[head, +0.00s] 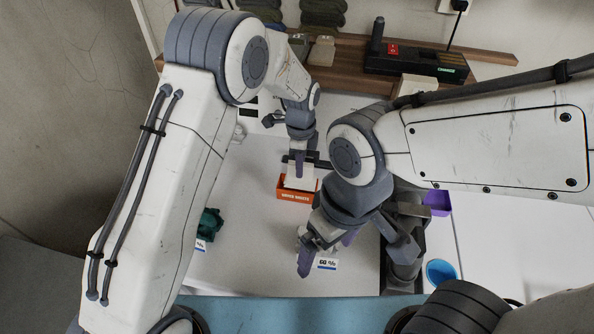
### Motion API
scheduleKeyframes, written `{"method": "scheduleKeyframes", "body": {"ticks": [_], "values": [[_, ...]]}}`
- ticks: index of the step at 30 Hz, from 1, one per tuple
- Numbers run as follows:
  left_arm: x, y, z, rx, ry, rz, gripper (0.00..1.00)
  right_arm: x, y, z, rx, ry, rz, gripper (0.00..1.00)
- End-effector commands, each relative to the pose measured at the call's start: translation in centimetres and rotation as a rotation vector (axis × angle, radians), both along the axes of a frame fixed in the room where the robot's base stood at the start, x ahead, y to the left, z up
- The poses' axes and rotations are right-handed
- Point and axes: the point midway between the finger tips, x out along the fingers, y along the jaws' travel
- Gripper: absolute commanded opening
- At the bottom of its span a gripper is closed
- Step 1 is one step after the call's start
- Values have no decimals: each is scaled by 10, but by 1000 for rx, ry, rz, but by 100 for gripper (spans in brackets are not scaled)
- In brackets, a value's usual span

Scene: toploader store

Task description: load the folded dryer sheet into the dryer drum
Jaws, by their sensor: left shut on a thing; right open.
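My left gripper (300,164) points down over an orange-red box (296,194) in the middle of the white top. It is shut on a pale, flat piece that looks like the folded dryer sheet (299,180). The sheet is at the box's opening; I cannot tell whether its lower edge is still inside. My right gripper (325,252) is open and empty, nearer to me, with its purple fingers apart above the front of the white top. I cannot make out the dryer drum in this view; my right arm covers much of the right side.
A dark green object (208,224) stands at the left of the white top (255,255). Purple (438,203) and blue (440,271) containers are at the right. A wooden shelf (345,62) at the back holds a black device (415,63) and folded dark cloths (322,12).

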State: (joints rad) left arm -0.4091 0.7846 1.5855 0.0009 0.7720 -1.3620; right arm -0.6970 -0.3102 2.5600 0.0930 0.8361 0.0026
Motion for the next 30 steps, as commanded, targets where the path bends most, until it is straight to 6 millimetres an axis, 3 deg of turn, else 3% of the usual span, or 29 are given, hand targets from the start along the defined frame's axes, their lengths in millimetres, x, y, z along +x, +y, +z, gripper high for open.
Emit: {"method": "scheduleKeyframes", "body": {"ticks": [5,12,25,26,27,30], "values": [[4,9,-9,0,2,1,0,0,0,8,0,0,1,100],[4,9,-41,0,2,2,0,0,0,24,0,0,4,100],[4,9,-51,0,-1,3,0,0,0,18,0,0,4,100],[4,9,-49,0,-1,3,30,0,0,20,0,0,4,100],[4,9,-49,0,-1,3,45,0,0,20,0,0,4,100],[4,9,-49,0,-1,3,49,0,0,20,0,0,4,100]]}}
